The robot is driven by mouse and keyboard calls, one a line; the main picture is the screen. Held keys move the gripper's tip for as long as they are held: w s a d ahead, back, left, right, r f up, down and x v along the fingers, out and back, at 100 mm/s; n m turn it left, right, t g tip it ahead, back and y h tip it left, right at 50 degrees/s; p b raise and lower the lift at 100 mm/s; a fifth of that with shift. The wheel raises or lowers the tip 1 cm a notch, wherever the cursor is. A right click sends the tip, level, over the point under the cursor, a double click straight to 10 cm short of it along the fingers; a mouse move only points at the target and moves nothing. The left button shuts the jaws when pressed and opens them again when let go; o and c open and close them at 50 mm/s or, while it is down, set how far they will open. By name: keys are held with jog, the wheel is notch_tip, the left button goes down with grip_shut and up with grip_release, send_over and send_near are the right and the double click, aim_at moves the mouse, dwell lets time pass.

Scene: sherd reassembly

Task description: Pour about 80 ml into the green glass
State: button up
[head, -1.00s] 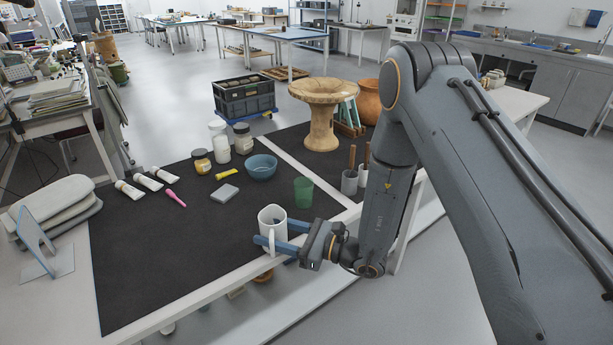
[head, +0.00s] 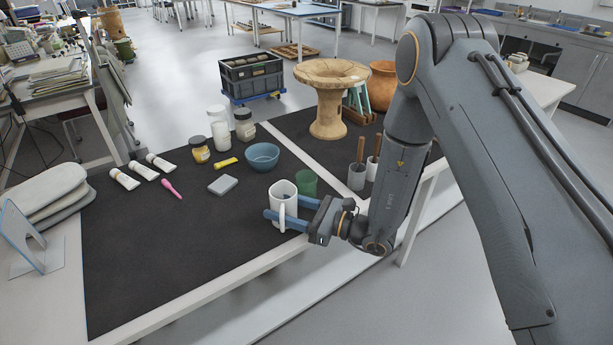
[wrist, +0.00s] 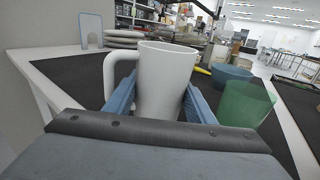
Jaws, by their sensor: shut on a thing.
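A white mug-like jug (head: 284,204) with a handle is held between the blue fingers of my gripper (head: 291,219), which is shut on it. In the wrist view the jug (wrist: 165,80) looks close to upright, with its handle on the left. The green glass (head: 307,183) stands on the dark mat just behind and to the right of the jug in the head view. In the wrist view the green glass (wrist: 246,103) is to the right of the jug, apart from it. The contents of both are hidden.
A blue bowl (head: 262,156), a grey block (head: 222,185), jars (head: 198,149) and paint tubes (head: 125,179) lie farther back on the mat (head: 150,260). The mat's front left is clear.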

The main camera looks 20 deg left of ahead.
aim_at(288, 184)
jog(key=shift+w, duration=0.1)
jog(key=shift+w+d+r+m+y+b, duration=0.15)
jog(key=shift+w+r+m, duration=0.2)
jog(key=shift+m, duration=0.65)
jog(key=shift+w+d+r+m+y+b, duration=0.15)
jog(key=shift+w+r+m, duration=0.2)
jog(key=shift+m, duration=1.55)
jog(key=r+p, duration=0.1)
jog(key=r, duration=0.1)
jog(key=w+r+p, duration=0.1)
jog(key=r, duration=0.1)
jog(key=shift+r, duration=0.1)
jog(key=shift+w+d+r+m+t+y, duration=0.1)
jog(key=shift+w+m+t, duration=0.1)
jog(key=shift+m, duration=0.55)
jog(key=shift+w+r+m+t+y, duration=0.1)
jog(key=shift+w+r+m, duration=0.05)
jog(key=shift+m, duration=0.55)
jog(key=shift+w+d+r+m+t+y, duration=0.1)
jog(key=shift+w+m, duration=0.1)
jog(key=shift+m, duration=0.55)
jog(key=shift+f+m+t+b, duration=0.2)
jog(key=shift+m, duration=0.5)
jog(key=shift+f+m+t+b, duration=0.15)
jog(key=shift+m+t+b, duration=0.05)
jog(key=shift+m, duration=0.5)
jog(key=shift+d+r, duration=0.1)
jog(key=shift+d, duration=0.05)
